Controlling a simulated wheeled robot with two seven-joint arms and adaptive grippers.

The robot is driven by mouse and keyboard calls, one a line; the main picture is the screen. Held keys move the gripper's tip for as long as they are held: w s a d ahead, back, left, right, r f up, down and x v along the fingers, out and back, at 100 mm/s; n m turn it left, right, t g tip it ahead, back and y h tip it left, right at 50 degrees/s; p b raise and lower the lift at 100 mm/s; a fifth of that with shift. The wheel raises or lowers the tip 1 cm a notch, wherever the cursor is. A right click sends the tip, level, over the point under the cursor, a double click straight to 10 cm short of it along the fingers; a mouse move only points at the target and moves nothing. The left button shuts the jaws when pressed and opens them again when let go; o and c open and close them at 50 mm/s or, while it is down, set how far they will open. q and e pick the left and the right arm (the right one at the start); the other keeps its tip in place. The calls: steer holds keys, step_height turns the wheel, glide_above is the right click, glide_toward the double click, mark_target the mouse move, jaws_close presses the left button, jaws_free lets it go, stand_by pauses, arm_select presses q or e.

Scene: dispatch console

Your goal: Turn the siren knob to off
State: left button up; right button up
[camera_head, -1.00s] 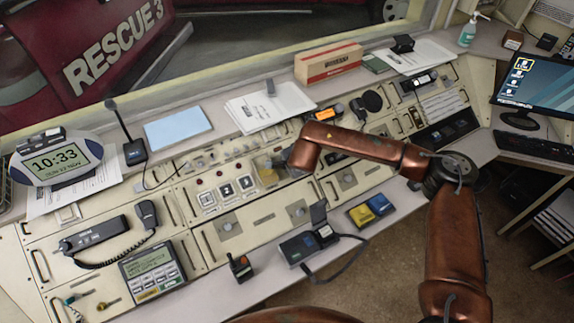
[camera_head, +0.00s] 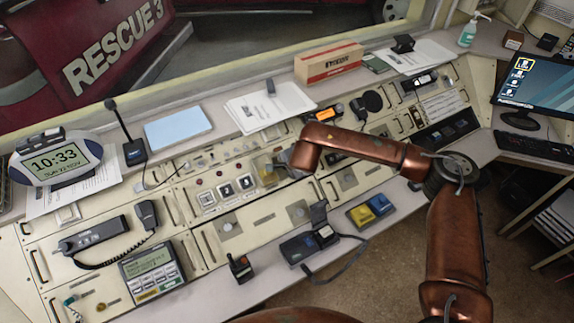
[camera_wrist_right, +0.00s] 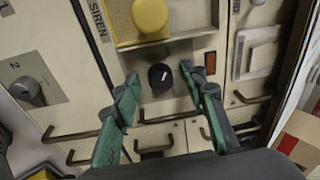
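The siren knob (camera_wrist_right: 160,77) is a small round black knob with a white mark, seen in the right wrist view on the cream panel. The SIREN label (camera_wrist_right: 97,18) runs along the panel to its upper left. My right gripper (camera_wrist_right: 159,80) is open, its two green-edged fingers apart on either side of the knob, with visible gaps to it in this view. In the head view my right gripper (camera_head: 284,160) is over the middle of the console, and I cannot make out the knob there. My left gripper is not in view.
A yellow button (camera_wrist_right: 150,15) on a yellow plate sits just above the knob. A red indicator (camera_wrist_right: 210,62) is to its right, and dark handles (camera_wrist_right: 155,148) stick out below. In the head view, the clock (camera_head: 58,162) and microphone (camera_head: 133,150) stand left of the arm.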

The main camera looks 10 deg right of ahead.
steer(key=v, duration=1.2)
stand_by(0.5)
